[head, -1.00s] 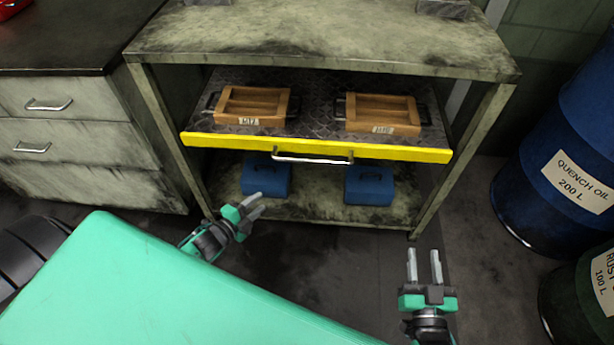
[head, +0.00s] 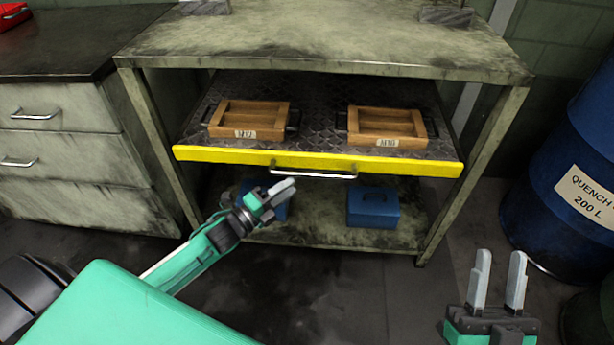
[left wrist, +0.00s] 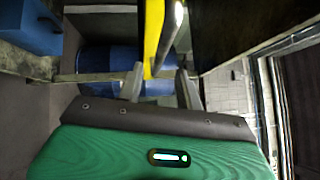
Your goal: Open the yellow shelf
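The yellow shelf is a dark patterned tray with a yellow front edge (head: 225,155), spanning between the front legs of a grimy metal workbench. A silver bar handle (head: 315,174) is on the middle of that edge. My left gripper (head: 284,189) is just below the handle's left end, apart from it as far as I can tell. In the left wrist view its fingers (left wrist: 160,87) are open and empty, with the yellow edge (left wrist: 153,35) and the handle (left wrist: 174,25) ahead. My right gripper (head: 498,282) is open and empty at the lower right, away from the shelf.
Two wooden boxes (head: 248,134) (head: 384,141) sit on the shelf. A blue box (head: 373,219) stands on the bench's lower board; another is partly behind my left gripper. Drawers (head: 65,160) stand left, a blue drum (head: 565,170) right. Dark floor is clear in front.

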